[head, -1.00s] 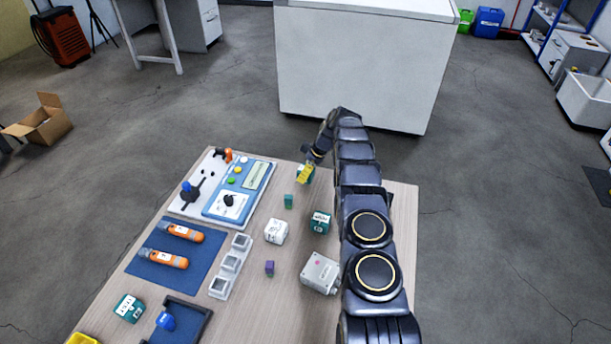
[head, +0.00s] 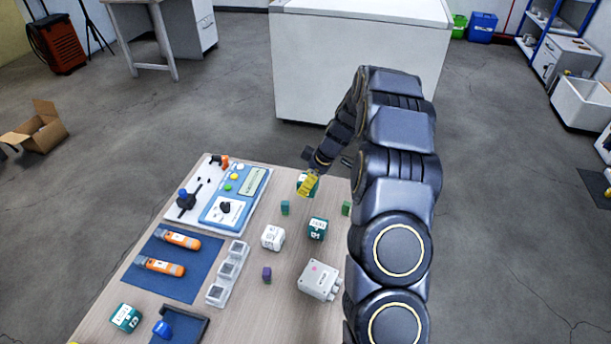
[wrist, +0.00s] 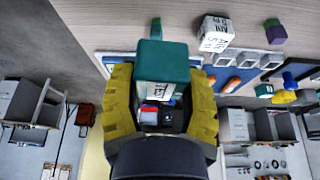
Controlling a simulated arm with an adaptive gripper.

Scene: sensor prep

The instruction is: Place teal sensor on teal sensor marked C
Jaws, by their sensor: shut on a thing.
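My gripper (head: 308,185) has yellow fingers and is at the far end of the table. It is shut on a teal sensor (wrist: 165,62), a cube-like block with a white label, seen between the fingers in the wrist view. In the head view the fingers mostly hide this sensor. A second teal sensor (head: 317,229) stands on the table, nearer the camera than my gripper. A third teal sensor (head: 126,317) stands at the near left. The label letters are too small for me to read surely, so I cannot tell which is marked C.
A small green block (head: 285,208), another green block (head: 346,208), a white block (head: 272,237), a purple block (head: 266,274) and a grey box (head: 320,280) stand around the nearer teal sensor. Clear trays (head: 228,271), a blue mat (head: 205,279) and a control panel (head: 243,204) lie left.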

